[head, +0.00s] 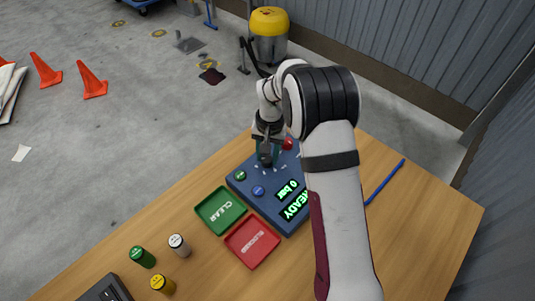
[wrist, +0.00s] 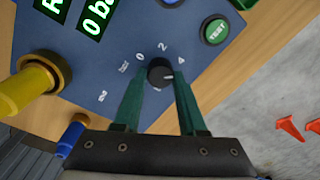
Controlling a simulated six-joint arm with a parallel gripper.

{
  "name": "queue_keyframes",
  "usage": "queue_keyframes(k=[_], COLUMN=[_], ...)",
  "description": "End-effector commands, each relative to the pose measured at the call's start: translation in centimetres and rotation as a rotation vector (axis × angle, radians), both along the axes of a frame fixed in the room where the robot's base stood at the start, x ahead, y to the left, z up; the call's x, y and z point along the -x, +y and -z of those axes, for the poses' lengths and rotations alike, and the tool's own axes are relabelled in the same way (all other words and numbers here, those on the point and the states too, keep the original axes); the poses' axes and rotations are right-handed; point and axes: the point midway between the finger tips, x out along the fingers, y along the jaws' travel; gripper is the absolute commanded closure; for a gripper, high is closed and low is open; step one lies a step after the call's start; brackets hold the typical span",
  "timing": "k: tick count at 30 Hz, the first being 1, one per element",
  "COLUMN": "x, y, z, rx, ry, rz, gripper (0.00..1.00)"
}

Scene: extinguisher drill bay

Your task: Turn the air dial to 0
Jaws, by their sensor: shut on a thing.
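The air dial (wrist: 160,73) is a small black round knob on the blue panel (wrist: 95,60), with 0, 2 and 4 printed around it. Its pale mark faces right in the wrist view, near the 4 side and away from the 0. My gripper (wrist: 159,76) has its two green fingers on either side of the dial and is shut on it. In the head view my gripper (head: 266,157) is at the panel's back left and largely hides the dial. The panel's display (head: 290,190) reads "0 bar" and "READY".
A green TEST button (wrist: 215,31) sits close to the dial, and a blue button (head: 258,191) is nearby. A yellow cylinder (wrist: 25,88) stands at the panel's other side. Green (head: 221,226) and red (head: 252,259) trays lie in front on the wooden table (head: 215,270).

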Motion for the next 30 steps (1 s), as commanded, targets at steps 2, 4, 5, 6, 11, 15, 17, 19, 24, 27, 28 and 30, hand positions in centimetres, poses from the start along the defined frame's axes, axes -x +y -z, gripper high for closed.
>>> queue_keyframes(k=[2,4,5,6,11,15,17,19,24,27,28,30], x=[-0.11,-0.15,-0.15,-0.16,-0.17,-0.20,-0.20,-0.21,-0.25,-0.25,-0.25,-0.23], y=[-0.09,-0.08,-0.07,-0.06,-0.03,0.00,0.02,0.05,0.10,0.12,0.12,0.14], z=[-0.04,-0.04,-0.04,-0.04,-0.03,-0.02,-0.02,-0.03,-0.06,-0.06,-0.06,-0.05], rx=[0.002,0.002,0.002,0.002,0.001,0.001,0.001,0.001,0.002,0.002,0.002,0.002], ry=[-0.003,-0.003,-0.003,-0.003,-0.002,-0.004,-0.003,-0.003,-0.005,-0.004,-0.005,-0.004], rz=[-0.069,-0.136,-0.164,-0.203,-0.355,-0.488,-0.545,-0.612,-0.774,-0.869,-0.898,-0.964], gripper=[1.00,1.00,1.00,1.00,1.00,1.00,1.00,1.00,1.00,1.00,1.00,1.00])
